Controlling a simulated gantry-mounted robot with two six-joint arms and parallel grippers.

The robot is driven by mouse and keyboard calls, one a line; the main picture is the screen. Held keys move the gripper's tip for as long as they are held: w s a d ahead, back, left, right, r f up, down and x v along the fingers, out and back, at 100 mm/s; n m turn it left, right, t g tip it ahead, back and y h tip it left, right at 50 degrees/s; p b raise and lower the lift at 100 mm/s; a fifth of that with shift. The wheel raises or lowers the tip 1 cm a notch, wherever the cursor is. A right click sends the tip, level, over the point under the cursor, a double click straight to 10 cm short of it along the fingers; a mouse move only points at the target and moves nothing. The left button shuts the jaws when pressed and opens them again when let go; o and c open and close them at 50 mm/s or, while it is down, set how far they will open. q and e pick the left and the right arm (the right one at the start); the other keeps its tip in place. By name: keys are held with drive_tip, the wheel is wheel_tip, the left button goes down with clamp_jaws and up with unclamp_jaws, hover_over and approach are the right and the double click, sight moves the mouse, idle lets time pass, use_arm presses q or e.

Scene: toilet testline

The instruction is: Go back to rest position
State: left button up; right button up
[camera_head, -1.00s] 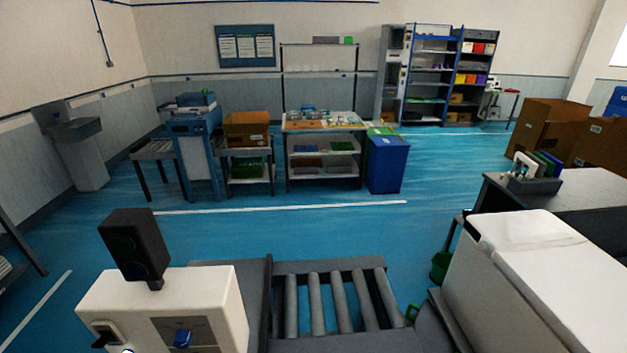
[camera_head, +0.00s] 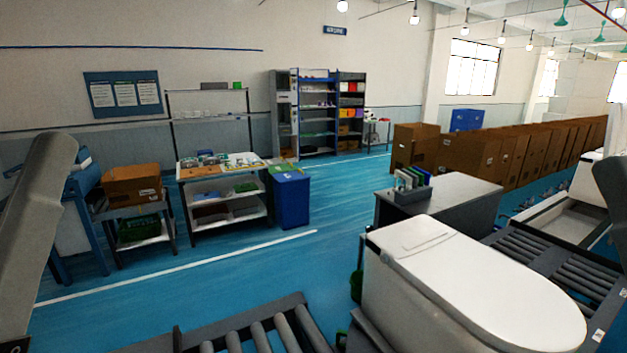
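Neither of my grippers shows in the head view. A grey link of my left arm (camera_head: 42,215) rises along the left edge, and what it ends in is out of frame. A dark grey rounded part, which may be my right arm, stands at the right edge. The white toilet (camera_head: 470,285) with its lid shut lies at the lower right beside the roller conveyor (camera_head: 265,335). I cannot see anything held.
A grey desk (camera_head: 455,195) with a folder holder (camera_head: 410,187) stands behind the toilet. A second roller conveyor (camera_head: 560,270) runs at the right. Shelves, a work table (camera_head: 222,170), a blue bin (camera_head: 291,199) and large cardboard boxes (camera_head: 415,147) stand farther back. Blue floor between is open.

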use_arm(q)
wheel_tip(320, 180, up, 23)
drive_tip(key=w+h+p, duration=0.1)
drive_tip(key=p, duration=2.3)
drive_tip(key=shift+d+r+g+p, duration=0.15)
drive_tip(key=shift+d+g+p, duration=0.15)
drive_tip(key=shift+g, duration=0.1)
drive_tip(key=shift+a, duration=0.1)
